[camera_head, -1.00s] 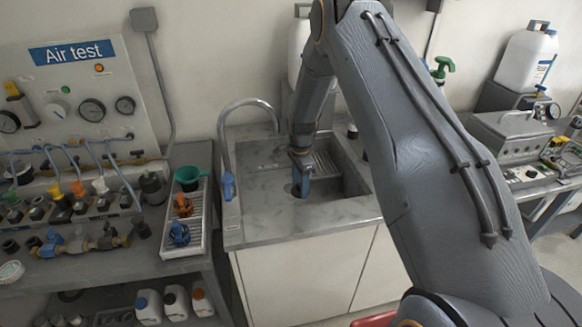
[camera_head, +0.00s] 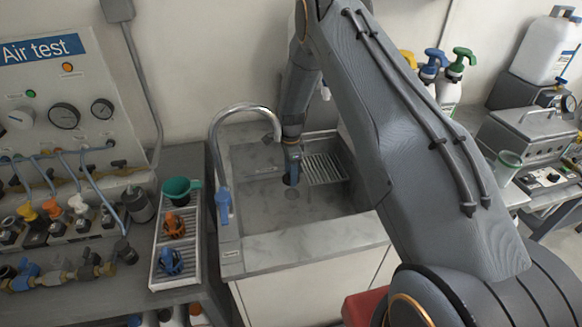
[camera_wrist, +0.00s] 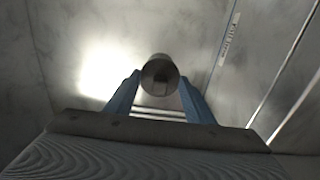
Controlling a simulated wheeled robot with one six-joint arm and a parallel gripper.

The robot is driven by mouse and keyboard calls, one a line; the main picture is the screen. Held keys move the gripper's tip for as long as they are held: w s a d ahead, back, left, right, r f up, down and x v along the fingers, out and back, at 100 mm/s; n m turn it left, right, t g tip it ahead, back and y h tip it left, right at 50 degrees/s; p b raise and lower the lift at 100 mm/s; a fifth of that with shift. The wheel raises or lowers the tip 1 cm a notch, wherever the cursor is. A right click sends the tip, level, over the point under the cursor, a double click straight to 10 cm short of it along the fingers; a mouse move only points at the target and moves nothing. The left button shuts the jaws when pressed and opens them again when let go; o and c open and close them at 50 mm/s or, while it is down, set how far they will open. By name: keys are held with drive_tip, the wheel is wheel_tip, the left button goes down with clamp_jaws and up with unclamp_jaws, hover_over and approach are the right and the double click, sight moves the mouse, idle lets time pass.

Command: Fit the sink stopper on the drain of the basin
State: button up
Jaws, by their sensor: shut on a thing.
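My gripper (camera_head: 291,172) hangs over the grey basin (camera_head: 250,203), pointing down. In the wrist view its two blue fingers (camera_wrist: 160,84) are closed on the sink stopper (camera_wrist: 160,68), a grey metal round piece seen end-on. In the head view the stopper is a small dark shape (camera_head: 287,180) at the fingertips, partly hidden by them. A faint round spot (camera_head: 291,194) on the basin floor just below looks like the drain. The stopper appears above the floor, apart from it; the exact gap is hard to tell. The drain cannot be made out in the wrist view.
A curved tap (camera_head: 215,140) with a blue handle (camera_head: 223,205) stands at the basin's left rim. A slatted grate (camera_head: 325,168) lies at the back right. Left is a white tray (camera_head: 160,268) with a green cup (camera_head: 180,190) and orange and blue parts.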

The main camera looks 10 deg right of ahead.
drive_tip(key=shift+w, duration=0.1)
drive_tip(key=shift+d+f+b, duration=0.15)
drive_tip(key=shift+d+f, duration=0.05)
drive_tip(key=shift+f, duration=0.3)
drive_tip(key=shift+d+f+b, duration=0.15)
drive_tip(key=shift+f, duration=0.3)
drive_tip(key=shift+a+f+b, duration=0.1)
drive_tip(key=shift+f+b, duration=0.25)
drive_tip(key=shift+f, duration=0.75)
drive_tip(key=shift+f+b, duration=0.3)
drive_tip(key=shift+b, duration=0.05)
drive_tip(key=shift+f+b, duration=0.65)
drive_tip(key=shift+f, duration=0.3)
drive_tip(key=shift+f+b, duration=0.5)
drive_tip(key=shift+f, duration=0.05)
